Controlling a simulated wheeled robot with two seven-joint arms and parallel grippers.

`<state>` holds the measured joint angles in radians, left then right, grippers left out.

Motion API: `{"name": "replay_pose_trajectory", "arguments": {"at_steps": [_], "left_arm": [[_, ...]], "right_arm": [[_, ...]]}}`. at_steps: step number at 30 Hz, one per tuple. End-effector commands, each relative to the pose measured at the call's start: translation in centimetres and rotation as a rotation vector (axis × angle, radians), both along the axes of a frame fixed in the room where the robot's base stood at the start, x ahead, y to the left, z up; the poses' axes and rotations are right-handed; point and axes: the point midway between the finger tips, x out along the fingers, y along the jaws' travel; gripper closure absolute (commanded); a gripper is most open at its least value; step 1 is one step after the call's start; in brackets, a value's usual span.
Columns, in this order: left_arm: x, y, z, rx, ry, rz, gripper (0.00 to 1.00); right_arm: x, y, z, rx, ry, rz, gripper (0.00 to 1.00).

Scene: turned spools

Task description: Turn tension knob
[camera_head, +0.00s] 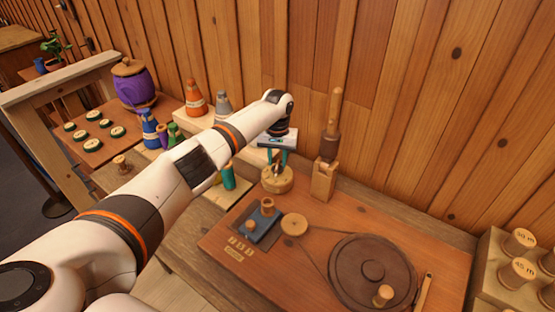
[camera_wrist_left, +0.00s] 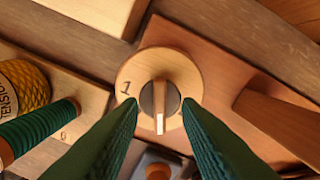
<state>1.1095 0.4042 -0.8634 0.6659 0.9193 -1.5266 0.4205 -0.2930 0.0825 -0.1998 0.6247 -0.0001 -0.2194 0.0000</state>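The tension knob (camera_wrist_left: 160,104) is a dark round knob with a pale wooden grip bar, set in the middle of a round wooden dial (camera_wrist_left: 146,72). A "1" is marked on the dial's left side. In the head view the dial (camera_head: 278,184) sits at the back left of the reddish board. My left gripper (camera_head: 277,158) points down right above it. In the wrist view its two green fingers (camera_wrist_left: 160,112) stand apart, one on each side of the knob, with gaps; the gripper is open. My right gripper is not in view.
A wooden post (camera_head: 325,180) with a spindle stands just right of the dial. The board (camera_head: 222,240) also bears a blue block (camera_head: 264,225), a small pulley (camera_head: 293,225) and a large dark wheel (camera_head: 366,272). Coloured spools and cones (camera_head: 196,101) stand left, behind my arm.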

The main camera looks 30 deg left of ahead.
Motion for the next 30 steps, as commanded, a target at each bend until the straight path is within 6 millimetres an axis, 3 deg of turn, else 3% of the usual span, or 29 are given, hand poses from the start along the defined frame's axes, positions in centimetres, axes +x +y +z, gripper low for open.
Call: {"name": "replay_pose_trajectory", "arguments": {"at_steps": [12,18,30], "left_arm": [[0.0,0.0,-1.1,-0.001,0.000,-0.001,0.69],[0.0,0.0,-1.0,0.000,0.000,-0.001,1.00],[0.0,0.0,-1.0,0.000,0.000,-0.043,1.00]], "right_arm": [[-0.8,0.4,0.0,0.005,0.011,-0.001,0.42],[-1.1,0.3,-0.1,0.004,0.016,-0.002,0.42],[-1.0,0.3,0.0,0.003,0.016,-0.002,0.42]]}}
